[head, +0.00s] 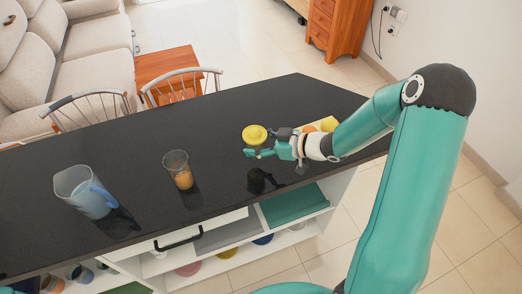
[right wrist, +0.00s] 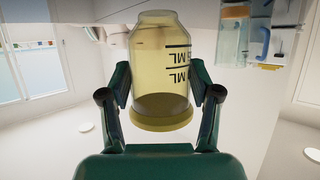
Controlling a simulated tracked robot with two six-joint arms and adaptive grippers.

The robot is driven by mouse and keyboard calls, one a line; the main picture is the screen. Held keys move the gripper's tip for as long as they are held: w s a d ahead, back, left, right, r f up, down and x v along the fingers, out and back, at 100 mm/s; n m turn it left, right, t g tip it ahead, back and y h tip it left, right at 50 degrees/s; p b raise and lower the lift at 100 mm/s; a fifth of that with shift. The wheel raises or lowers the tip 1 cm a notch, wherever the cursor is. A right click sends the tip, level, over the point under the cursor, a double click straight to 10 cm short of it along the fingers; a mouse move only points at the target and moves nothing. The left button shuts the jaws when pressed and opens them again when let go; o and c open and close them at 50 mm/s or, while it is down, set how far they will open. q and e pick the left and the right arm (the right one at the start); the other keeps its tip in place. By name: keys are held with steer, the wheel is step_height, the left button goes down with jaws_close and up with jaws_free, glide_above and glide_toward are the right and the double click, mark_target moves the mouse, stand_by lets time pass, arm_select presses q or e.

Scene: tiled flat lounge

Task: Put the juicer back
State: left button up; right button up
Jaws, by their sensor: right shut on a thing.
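The juicer (head: 255,132) is yellow, with a domed top in the head view. In the right wrist view its see-through yellow body (right wrist: 160,70) shows dark ML marks that read upside down. My right gripper (head: 262,153) is shut on the juicer, with one finger on each side of its body in the right wrist view (right wrist: 160,90). The juicer is over the black counter (head: 120,160); its dark reflection shows below it. I cannot tell how high it is held. My left gripper is not in view.
A glass (head: 178,160) with orange juice and a clear pitcher (head: 78,188) with a blue handle stand left on the counter. Yellow and orange things (head: 325,125) lie partly hidden behind my right wrist. Open shelves (head: 295,205) are below; chairs are behind. The counter's middle is clear.

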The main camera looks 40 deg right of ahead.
steer(key=shift+f, duration=2)
steer(key=shift+f, duration=0.2)
steer(key=o, duration=1.3)
steer(key=shift+c, duration=0.2)
steer(key=shift+r, duration=0.1)
steer(key=shift+r, duration=0.15)
steer(key=v, duration=1.2)
steer(key=shift+b, duration=0.4)
